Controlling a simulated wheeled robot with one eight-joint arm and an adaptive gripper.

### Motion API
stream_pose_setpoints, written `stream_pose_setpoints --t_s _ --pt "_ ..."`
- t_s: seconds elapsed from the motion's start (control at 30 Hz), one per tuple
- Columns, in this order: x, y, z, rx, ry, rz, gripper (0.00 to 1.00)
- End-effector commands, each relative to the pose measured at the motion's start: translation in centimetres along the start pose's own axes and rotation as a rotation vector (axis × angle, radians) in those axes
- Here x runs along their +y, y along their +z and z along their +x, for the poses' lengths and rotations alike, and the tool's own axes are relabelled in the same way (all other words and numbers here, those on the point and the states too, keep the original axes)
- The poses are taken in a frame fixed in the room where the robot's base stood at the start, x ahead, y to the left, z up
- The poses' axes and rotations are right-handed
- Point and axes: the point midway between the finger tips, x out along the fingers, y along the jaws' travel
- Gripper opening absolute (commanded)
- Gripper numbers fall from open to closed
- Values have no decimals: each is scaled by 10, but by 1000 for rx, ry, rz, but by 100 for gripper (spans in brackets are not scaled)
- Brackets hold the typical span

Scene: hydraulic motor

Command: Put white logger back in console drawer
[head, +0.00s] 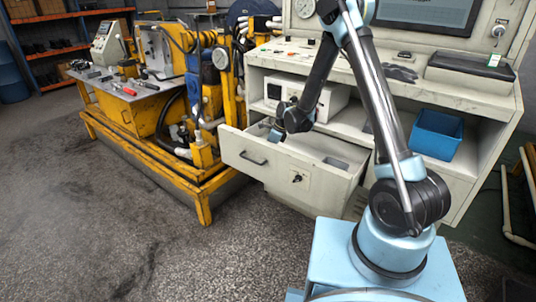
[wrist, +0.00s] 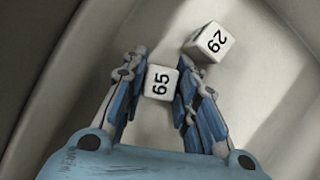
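The console drawer (head: 283,175) is pulled open, with its front panel and handle facing left and front. My gripper (head: 275,135) is over the drawer's left part in the head view. In the wrist view my gripper (wrist: 161,82) has its blue fingers close on both sides of a white cube (wrist: 161,82) marked 65, squared to it and seemingly touching. A second white cube (wrist: 209,42) marked 29 or 62 lies turned just beyond the right fingertip. Both are over a pale floor with walls. Neither cube can be made out in the head view. I cannot tell which is the logger.
The console shelf holds a white instrument box (head: 318,98) behind the drawer and a blue bin (head: 436,135) to the right. A black-topped case (head: 470,72) sits on the console top. A yellow test bench (head: 150,115) stands to the left. The floor in front is clear.

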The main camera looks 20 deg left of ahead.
Motion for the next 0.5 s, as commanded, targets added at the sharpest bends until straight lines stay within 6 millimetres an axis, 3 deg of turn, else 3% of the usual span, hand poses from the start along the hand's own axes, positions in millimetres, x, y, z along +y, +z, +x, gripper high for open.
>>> stream_pose_setpoints --t_s 0.5 --pt "0 1 -6 0 0 0 45"
